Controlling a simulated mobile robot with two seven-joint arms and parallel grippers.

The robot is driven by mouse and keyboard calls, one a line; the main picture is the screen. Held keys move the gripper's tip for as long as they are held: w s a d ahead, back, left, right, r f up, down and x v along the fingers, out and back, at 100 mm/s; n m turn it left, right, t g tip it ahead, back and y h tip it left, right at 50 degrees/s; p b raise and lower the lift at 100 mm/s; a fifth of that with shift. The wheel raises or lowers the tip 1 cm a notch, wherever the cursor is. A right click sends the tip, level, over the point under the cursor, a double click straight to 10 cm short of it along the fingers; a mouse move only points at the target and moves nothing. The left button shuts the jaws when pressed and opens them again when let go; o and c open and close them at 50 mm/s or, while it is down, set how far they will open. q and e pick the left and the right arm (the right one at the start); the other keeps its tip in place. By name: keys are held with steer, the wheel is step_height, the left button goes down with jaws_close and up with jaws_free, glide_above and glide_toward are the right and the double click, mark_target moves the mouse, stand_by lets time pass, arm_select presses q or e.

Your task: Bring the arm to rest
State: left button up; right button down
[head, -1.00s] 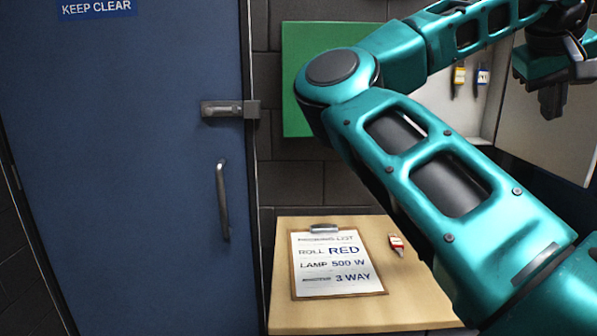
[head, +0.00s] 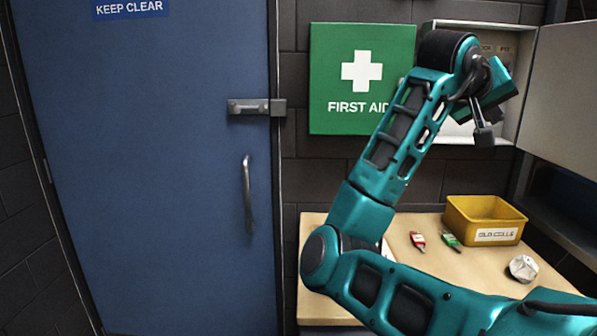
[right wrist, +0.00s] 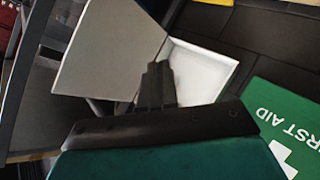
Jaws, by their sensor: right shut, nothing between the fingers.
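My right arm rises from the lower right of the head view and folds upward in front of the table. Its gripper (head: 484,136) is raised in front of the open wall cabinet (head: 507,50), to the right of the green first aid sign (head: 330,95). In the right wrist view the gripper fingers (right wrist: 158,84) are together with nothing between them, and the cabinet's white inside (right wrist: 205,72) lies beyond them. My left gripper does not show.
A wooden table (head: 455,262) holds a yellow bin (head: 463,222), a red tag (head: 418,240), a green tag (head: 450,240) and a whitish round object (head: 522,268). The arm hides the clipboard's place. A blue door (head: 150,180) stands left. The cabinet door (head: 565,90) hangs open.

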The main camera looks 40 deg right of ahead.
steer(key=w+a+f+n+t+y, duration=0.1)
steer(key=w+a+f+n+t, duration=0.15)
steer(key=w+a+f, duration=0.35)
steer(key=w+a+f+n+t, duration=0.2)
steer(key=a+f+n, duration=0.15)
steer(key=f, duration=0.45)
steer(key=w+a+f+n+t+y, duration=0.1)
steer(key=w+a+f+n+t, duration=0.15)
steer(key=w+a+f, duration=0.35)
steer(key=s+a+f+n+y, duration=0.1)
steer(key=s+a+f+y, duration=0.25)
steer(key=a+f, duration=0.35)
steer(key=s+a+f+n+y, duration=0.2)
steer(key=s+a+f, duration=0.25)
steer(key=f, duration=0.55)
steer(key=s+a+f+g+y, duration=0.3)
steer(key=s+a+f+y, duration=0.4)
steer(key=s+a, duration=0.6)
steer(key=w+a+f+t, duration=0.2)
steer(key=w+f+t, duration=0.5)
steer(key=f, duration=0.2)
steer(key=shift+w+a+f+n, duration=0.15)
steer(key=shift+w+f+n, duration=0.2)
steer(key=shift+w+f, duration=0.05)
